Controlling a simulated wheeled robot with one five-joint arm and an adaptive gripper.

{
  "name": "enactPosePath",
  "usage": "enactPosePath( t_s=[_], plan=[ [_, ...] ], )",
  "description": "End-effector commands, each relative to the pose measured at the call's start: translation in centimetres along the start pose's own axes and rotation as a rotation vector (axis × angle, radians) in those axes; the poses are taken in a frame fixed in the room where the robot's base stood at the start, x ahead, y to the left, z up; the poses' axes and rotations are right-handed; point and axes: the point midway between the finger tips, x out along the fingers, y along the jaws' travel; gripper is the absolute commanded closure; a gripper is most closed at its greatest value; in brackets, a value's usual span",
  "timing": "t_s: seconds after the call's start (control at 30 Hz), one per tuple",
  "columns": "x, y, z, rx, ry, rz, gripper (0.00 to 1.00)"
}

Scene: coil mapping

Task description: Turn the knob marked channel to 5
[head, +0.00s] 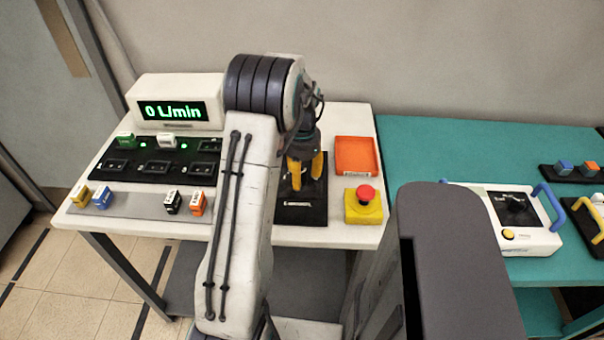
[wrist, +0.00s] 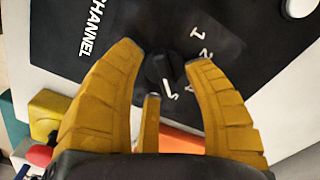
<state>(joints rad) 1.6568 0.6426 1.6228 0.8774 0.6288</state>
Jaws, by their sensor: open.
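The black knob (wrist: 163,68) sits on a black panel (wrist: 225,22) marked CHANNEL in the wrist view. White numerals 1 and 2 show beside it; other marks near the fingers are partly covered. I cannot tell surely which mark the knob points to. My gripper (wrist: 164,58) is open, with its yellow fingers around the knob and gaps beside it. In the head view my gripper (head: 305,172) points down over the black panel (head: 302,213), and the knob is hidden there.
A red emergency button (head: 365,194) on a yellow box and an orange tray (head: 355,155) stand right of the panel. A display (head: 173,110) reads 0 L/min at the left, behind a black slot board (head: 130,167). A teal table (head: 450,145) adjoins at right.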

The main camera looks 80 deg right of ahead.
Motion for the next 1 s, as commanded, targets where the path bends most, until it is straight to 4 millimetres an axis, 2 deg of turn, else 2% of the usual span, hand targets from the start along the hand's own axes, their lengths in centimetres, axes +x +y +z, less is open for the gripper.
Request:
enactPosePath(
  t_s=[0.27, 0.7, 1.0],
  plan=[
    [-0.9, -0.1, -0.1, 0.0, 0.003, -0.002, 0.54],
    [-7.9, -0.1, -0.1, 0.0, 0.004, -0.003, 0.54],
    [-11.2, 0.0, -0.1, 0.0, 0.002, -0.002, 0.54]
  ],
)
